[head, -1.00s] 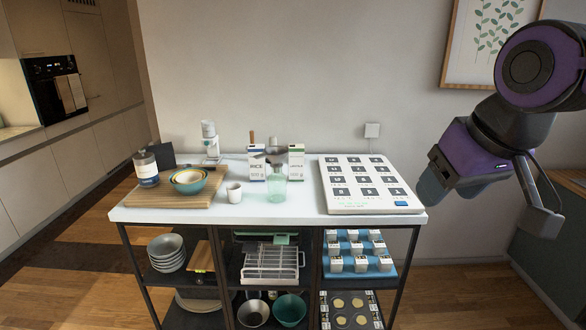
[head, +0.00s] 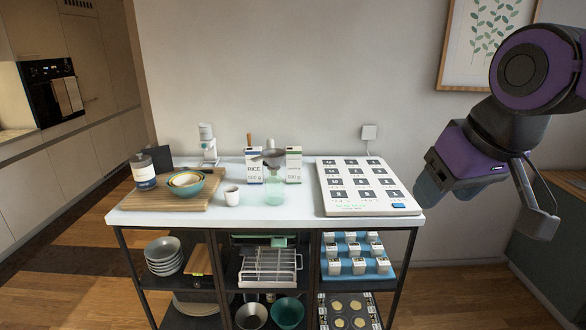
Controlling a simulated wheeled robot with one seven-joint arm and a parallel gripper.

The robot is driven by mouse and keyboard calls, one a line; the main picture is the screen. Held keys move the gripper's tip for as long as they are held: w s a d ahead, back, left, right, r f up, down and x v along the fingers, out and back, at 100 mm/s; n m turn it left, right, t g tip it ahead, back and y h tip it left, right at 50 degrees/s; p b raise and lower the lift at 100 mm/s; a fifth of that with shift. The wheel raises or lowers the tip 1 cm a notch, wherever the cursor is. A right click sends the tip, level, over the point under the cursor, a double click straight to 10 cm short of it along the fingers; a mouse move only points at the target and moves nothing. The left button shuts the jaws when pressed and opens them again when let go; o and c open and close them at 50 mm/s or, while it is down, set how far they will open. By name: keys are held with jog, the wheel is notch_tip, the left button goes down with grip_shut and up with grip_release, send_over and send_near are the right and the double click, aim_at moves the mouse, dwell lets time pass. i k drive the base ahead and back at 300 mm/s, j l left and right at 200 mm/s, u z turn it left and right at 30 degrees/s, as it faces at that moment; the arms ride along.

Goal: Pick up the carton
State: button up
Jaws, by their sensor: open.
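Two upright cartons stand at the back middle of the white tabletop. The left carton (head: 254,171) is white with a dark blue base and reads RICE 500 g. The right carton (head: 293,166) is white with green print. I cannot tell which one the task means. A pale green translucent vessel (head: 275,189) stands in front of and between them and partly hides them. My gripper (head: 482,190) is at the right, beyond the table's right end and well apart from both cartons. It is open and appears empty.
A white panel with dark squares (head: 408,207) fills the tabletop's right part. The wooden board (head: 150,201) lies under the bowls and jar. Shelves below are full.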

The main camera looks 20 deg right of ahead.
aim_at(294, 153)
jog(key=i+j+z, duration=0.15)
jog(key=i, duration=0.45)
jog(key=i+j+z, duration=0.2)
jog(key=i+j, duration=0.2)
jog(key=i, duration=0.15)
jog(key=i+j+z, duration=0.15)
jog(key=i+j, duration=0.25)
jog(key=i, duration=0.2)
